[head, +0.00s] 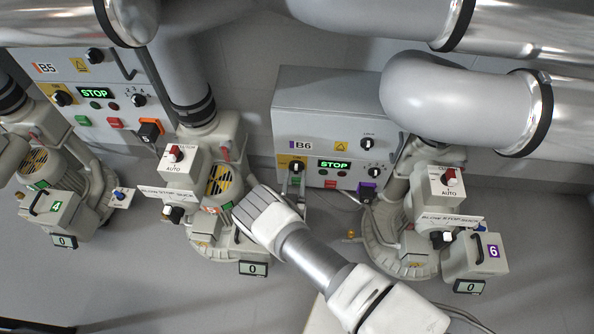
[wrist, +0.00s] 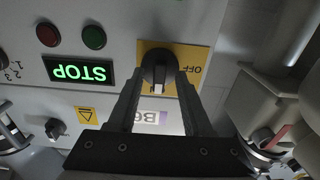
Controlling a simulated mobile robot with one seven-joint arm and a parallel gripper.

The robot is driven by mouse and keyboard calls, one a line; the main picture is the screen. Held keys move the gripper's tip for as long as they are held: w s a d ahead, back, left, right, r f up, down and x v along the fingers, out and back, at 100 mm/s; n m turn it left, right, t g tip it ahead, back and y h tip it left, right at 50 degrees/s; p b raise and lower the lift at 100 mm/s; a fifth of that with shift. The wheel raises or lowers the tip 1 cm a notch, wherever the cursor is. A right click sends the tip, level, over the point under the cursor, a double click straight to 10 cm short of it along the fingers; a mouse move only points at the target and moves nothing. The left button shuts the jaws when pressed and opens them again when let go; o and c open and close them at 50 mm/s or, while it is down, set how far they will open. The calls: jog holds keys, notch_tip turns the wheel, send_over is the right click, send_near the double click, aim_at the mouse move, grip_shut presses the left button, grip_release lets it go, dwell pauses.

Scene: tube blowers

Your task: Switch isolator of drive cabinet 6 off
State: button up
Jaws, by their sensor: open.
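Drive cabinet 6 (head: 325,110) is the grey box labelled B6, with a lit green STOP display. Its isolator (head: 296,167) is a black rotary knob on a yellow plate at the cabinet's left. In the wrist view, which is upside down, the isolator (wrist: 158,68) shows its white mark pointing down the picture, while OFF is printed to its right. My gripper (wrist: 160,84) is open, its two dark fingers on either side of the knob's lower part. Whether they touch it I cannot tell. In the head view my gripper (head: 291,184) is just below the isolator, partly hidden.
Red and green buttons (wrist: 93,37) and the STOP display (wrist: 80,72) sit beside the isolator. A valve unit with a white box (head: 446,185) stands right of the cabinet, another (head: 180,165) to its left. Large grey pipes (head: 440,90) cross above.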

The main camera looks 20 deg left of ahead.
jog(key=shift+w, duration=0.2)
jog(key=shift+c, duration=0.3)
grip_shut()
